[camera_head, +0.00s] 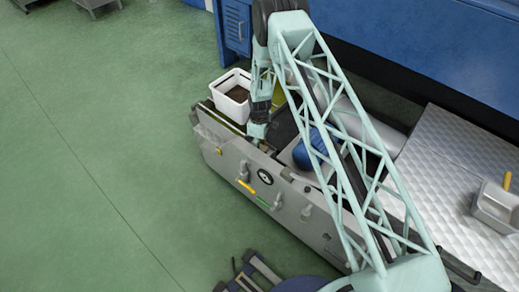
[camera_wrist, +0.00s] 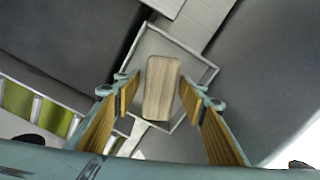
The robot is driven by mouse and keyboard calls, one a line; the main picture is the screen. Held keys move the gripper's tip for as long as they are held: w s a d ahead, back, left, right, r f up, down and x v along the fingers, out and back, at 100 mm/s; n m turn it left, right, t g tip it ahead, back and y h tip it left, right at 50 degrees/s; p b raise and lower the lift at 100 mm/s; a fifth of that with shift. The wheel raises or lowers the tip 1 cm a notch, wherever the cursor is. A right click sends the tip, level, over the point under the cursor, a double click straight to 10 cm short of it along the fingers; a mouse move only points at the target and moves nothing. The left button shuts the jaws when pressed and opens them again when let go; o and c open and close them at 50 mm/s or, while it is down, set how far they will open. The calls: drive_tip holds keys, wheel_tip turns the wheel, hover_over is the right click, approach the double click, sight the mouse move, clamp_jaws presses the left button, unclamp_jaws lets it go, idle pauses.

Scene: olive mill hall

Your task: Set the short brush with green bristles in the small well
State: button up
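In the wrist view, a short brush shows as a wooden back (camera_wrist: 162,88); its bristles are hidden beneath, so their colour cannot be seen. It lies inside the outline of a small square well with a pale rim (camera_wrist: 207,72). Whether it rests on the bottom cannot be told. My gripper (camera_wrist: 158,92) is open, its two wood-toned finger pads standing either side of the brush with gaps visible. In the head view my gripper (camera_head: 257,132) points down at the grey machine's (camera_head: 235,165) top edge; the brush and well are hidden there.
A white bin (camera_head: 222,104) with dark contents stands behind the gripper. A blue rounded part (camera_head: 308,150) lies right of it, partly behind my arm. A metal tray (camera_head: 497,208) sits on the textured metal surface (camera_head: 440,185) at far right. Green floor at left is clear.

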drive_tip(key=shift+r, duration=0.2)
wheel_tip(320, 180, up, 12)
drive_tip(key=p, duration=0.2)
idle(0.8)
idle(0.9)
